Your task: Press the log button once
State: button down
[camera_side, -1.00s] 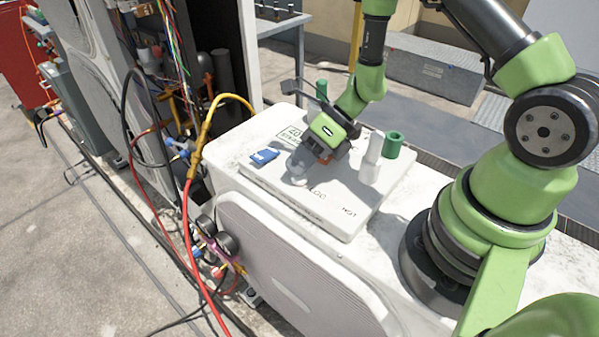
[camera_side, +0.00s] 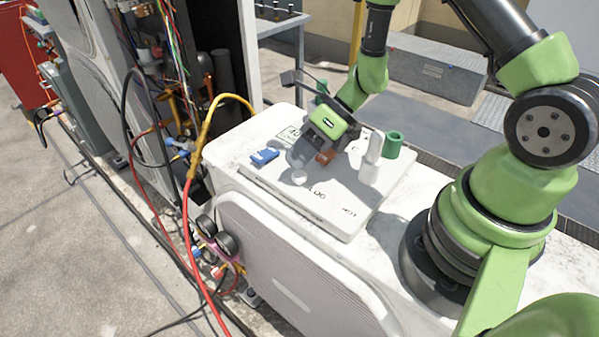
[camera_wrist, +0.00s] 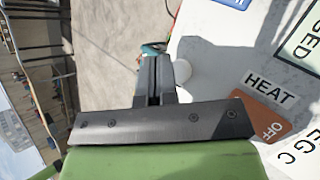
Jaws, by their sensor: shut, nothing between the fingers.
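A white panel (camera_side: 290,208) lies on top of the pale condenser unit. A round white button (camera_side: 299,176) stands on it, close to printed lettering that seems to read LOG (camera_side: 317,192). My gripper (camera_side: 299,154) is shut and empty, tilted down just above and behind the button in the side view. In the wrist view, the shut fingers (camera_wrist: 153,62) have a round white knob (camera_wrist: 182,71), likely the button, close to their right. I cannot tell whether they touch it. The wrist view also shows a HEAT label (camera_wrist: 270,87) and a brown OFF piece (camera_wrist: 264,120).
A blue piece (camera_side: 264,157) sits left of the button. A white upright post (camera_side: 371,160) and a green cylinder (camera_side: 393,144) stand to the right of my gripper. Red and yellow hoses (camera_side: 188,205) run along the left side of the unit.

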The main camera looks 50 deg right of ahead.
aim_at(305, 193)
jog(key=shift+r, duration=0.1)
jog(key=shift+r, duration=2.5)
jog(key=s+r+n+t+h, duration=0.1)
jog(key=s+r+n+h, duration=0.2)
jog(key=s+r+n, duration=0.4)
jog(key=s+d+r+n+t+h, duration=0.1)
jog(key=s+r+n+t+h, duration=0.1)
jog(key=s+r+n, duration=0.5)
notch_tip(305, 193, up, 5)
jog(key=n+h, duration=0.1)
jog(key=n, duration=1.2)
jog(key=shift+s+n, duration=0.3)
jog(key=shift+n, duration=0.1)
